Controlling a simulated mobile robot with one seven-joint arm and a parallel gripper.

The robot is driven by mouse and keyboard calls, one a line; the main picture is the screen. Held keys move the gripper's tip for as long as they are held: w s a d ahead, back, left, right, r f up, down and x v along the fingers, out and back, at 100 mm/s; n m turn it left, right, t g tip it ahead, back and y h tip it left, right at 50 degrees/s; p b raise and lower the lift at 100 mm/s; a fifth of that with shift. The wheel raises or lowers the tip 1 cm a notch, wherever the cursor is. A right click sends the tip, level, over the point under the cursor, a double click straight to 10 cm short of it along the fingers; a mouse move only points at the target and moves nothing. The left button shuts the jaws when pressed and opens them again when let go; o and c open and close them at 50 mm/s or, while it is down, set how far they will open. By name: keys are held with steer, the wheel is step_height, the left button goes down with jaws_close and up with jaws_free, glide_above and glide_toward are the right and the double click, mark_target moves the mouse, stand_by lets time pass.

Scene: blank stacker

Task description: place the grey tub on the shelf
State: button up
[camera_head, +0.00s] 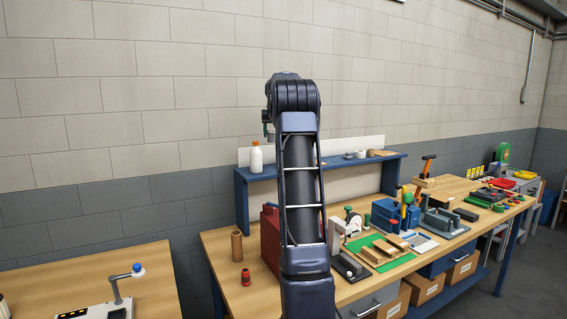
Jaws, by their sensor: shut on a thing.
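My arm rises through the middle of the picture, in front of the workbench and shelf. Only a small dark part of what looks like my gripper (268,131) shows past the left side of my arm, above the shelf. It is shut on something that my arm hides. I cannot make out the grey tub for certain in this view. The blue shelf (222,178) stands along the back of the bench against the wall, its middle hidden behind my arm.
A white bottle (256,160) stands on the shelf's left end. A pale roll (362,154) and small items lie on its right part. On the bench are a brown tube (237,246), a red box (270,240), blue machines and several tools. Bare shelf shows right of the bottle.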

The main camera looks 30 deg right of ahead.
step_height(320, 180, down, 14)
steer(key=shift+f, duration=0.15)
stand_by(0.4)
steer(key=shift+f, duration=0.1)
steer(key=o, duration=0.7)
steer(key=shift+o, duration=0.2)
